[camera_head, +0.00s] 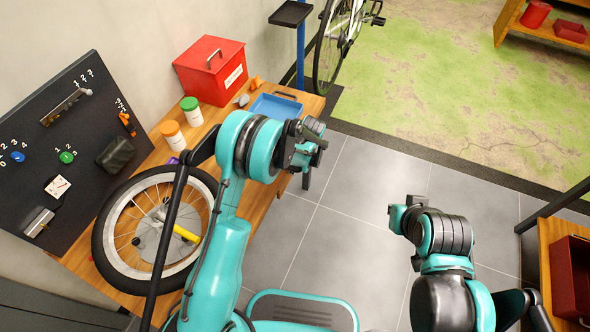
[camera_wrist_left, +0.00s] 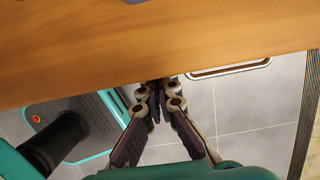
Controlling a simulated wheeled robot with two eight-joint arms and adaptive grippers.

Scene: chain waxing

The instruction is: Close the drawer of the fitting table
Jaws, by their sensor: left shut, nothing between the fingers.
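The fitting table (camera_head: 255,205) is a wooden table along the wall at the left in the head view. Its wooden edge (camera_wrist_left: 150,50) fills the top of the left wrist view. My left gripper (camera_head: 308,150) is by the table's right side in the head view. In the left wrist view its fingers (camera_wrist_left: 157,88) are together and empty, with their tips at the wooden edge. I cannot tell if they touch it. My left arm covers part of the table front, so I cannot tell how far the drawer stands open. My right arm is at the lower right; its fingers cannot be made out.
A red box (camera_head: 211,70), a blue tray (camera_head: 276,108), two jars and a wheel (camera_head: 105,235) are on the table. A black tool board (camera_head: 70,150) leans behind. A bicycle (camera_head: 330,45) stands beyond. Grey floor (camera_head: 350,190) is clear between the arms.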

